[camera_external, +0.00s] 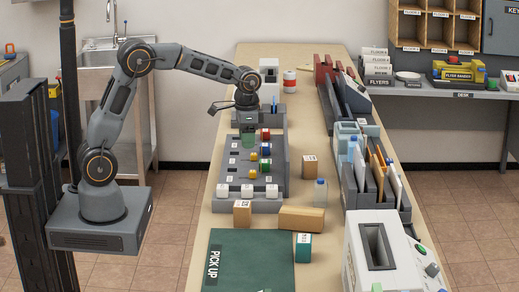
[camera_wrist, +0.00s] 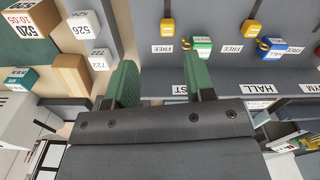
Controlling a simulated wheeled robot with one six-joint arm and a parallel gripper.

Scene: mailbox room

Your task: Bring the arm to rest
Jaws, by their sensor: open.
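My arm reaches from the left over the wooden table (camera_external: 225,225) in the external view, with its elbow bent high. My gripper (camera_external: 248,139) points down over the grey key board, its green-padded fingers low above the board. In the wrist view the green fingers of my gripper (camera_wrist: 160,82) stand apart with nothing between them. The grey board (camera_external: 280,170) carries several small coloured pieces and labels. In the wrist view a yellow piece (camera_wrist: 167,28), a green one (camera_wrist: 202,46) and a blue one (camera_wrist: 273,49) sit on it. Whether the fingers touch the board cannot be told.
Several white blocks (camera_external: 248,190) line the board's near end. A file rack (camera_external: 375,183) and a white machine (camera_external: 385,250) line the right edge.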

